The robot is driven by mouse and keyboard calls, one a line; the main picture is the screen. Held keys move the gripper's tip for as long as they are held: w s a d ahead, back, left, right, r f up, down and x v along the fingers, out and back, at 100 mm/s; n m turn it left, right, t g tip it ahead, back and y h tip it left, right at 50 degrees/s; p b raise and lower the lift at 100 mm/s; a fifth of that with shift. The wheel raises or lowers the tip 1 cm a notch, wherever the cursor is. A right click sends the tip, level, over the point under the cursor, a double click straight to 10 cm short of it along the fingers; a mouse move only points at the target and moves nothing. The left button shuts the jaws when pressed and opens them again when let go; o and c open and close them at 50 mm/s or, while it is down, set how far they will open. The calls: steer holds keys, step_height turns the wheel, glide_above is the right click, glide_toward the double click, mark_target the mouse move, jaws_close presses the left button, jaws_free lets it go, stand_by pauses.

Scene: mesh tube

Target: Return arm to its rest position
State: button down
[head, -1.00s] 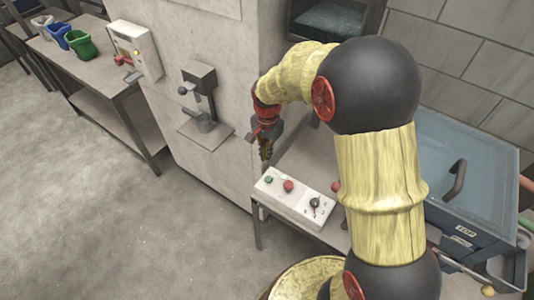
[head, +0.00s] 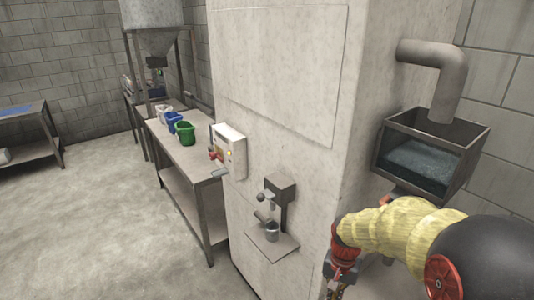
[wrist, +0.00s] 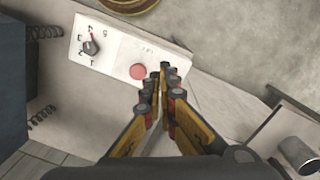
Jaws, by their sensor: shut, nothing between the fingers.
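My arm (head: 405,228) shows at the lower right of the head view, with yellow sleeves, dark joints and red parts. My gripper (head: 338,290) hangs down at the bottom edge of that view, partly cut off. In the wrist view my gripper (wrist: 162,72) has its two fingertips together, with nothing between them. Below the fingers is a white control box (wrist: 116,55) with a red button (wrist: 137,71) and a dark rotary knob (wrist: 90,46). The fingers look apart from the box, though the height gap is hard to judge.
A wall-mounted press stand with a small metal cup (head: 271,231) is left of my gripper. An open metal tank (head: 430,155) with a pipe is behind my arm. White, blue and green containers (head: 185,132) stand on a side table (head: 190,165). The floor at left is clear.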

steer(key=s+r+n+t, duration=0.5)
steer(key=s+r+t, duration=0.1)
steer(key=s+r, duration=1.2)
step_height(320, 180, up, 4)
steer(key=shift+a+f+n, duration=0.1)
steer(key=shift+a+n, duration=0.2)
steer(key=shift+a, duration=0.15)
steer(key=c, duration=2.5)
jaws_free()
steer(key=shift+w, duration=0.1)
steer(key=shift+c, duration=0.2)
